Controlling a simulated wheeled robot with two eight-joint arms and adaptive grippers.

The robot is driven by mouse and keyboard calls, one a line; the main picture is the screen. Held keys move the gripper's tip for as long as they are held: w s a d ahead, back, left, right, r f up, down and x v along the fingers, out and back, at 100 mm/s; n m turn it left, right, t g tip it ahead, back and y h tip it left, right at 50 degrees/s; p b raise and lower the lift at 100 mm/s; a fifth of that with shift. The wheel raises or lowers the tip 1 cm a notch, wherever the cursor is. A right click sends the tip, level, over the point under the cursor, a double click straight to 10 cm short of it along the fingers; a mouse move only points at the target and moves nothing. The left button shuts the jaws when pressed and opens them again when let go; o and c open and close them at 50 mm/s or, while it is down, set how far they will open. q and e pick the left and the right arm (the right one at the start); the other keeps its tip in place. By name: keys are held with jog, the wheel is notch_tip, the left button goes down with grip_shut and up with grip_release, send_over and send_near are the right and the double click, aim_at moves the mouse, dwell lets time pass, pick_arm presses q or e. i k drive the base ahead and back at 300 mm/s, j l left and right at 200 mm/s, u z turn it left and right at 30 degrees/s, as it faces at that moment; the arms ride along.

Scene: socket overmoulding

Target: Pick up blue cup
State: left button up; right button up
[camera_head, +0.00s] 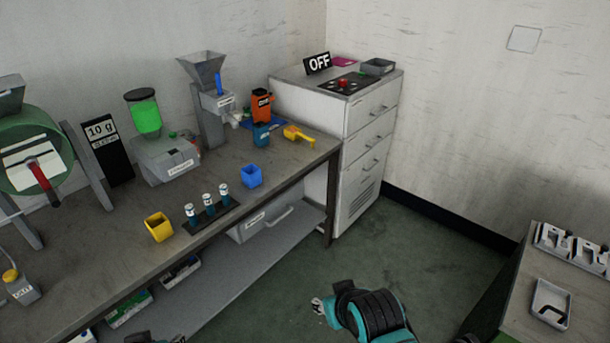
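The blue cup (251,176) stands upright and open at the top on the grey workbench, near its front edge. Nothing touches it. My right gripper (318,306) is low over the floor in front of the bench, well below and to the right of the cup in the picture. It is small and partly hidden by my teal arm, so its opening is unclear. Only a small dark and teal part of my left arm shows at the bottom edge; its gripper is out of view.
A yellow cup (159,227) and a rack of vials (211,214) stand left of the blue cup. A grey machine (167,158), an orange device (262,105) and a yellow scoop (298,135) are behind. A white cabinet (360,150) adjoins the bench. Open floor lies in front.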

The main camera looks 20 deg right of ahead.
aim_at(251, 176)
jog(key=z, duration=0.15)
jog(key=i+l, duration=0.1)
jog(key=i, duration=1.65)
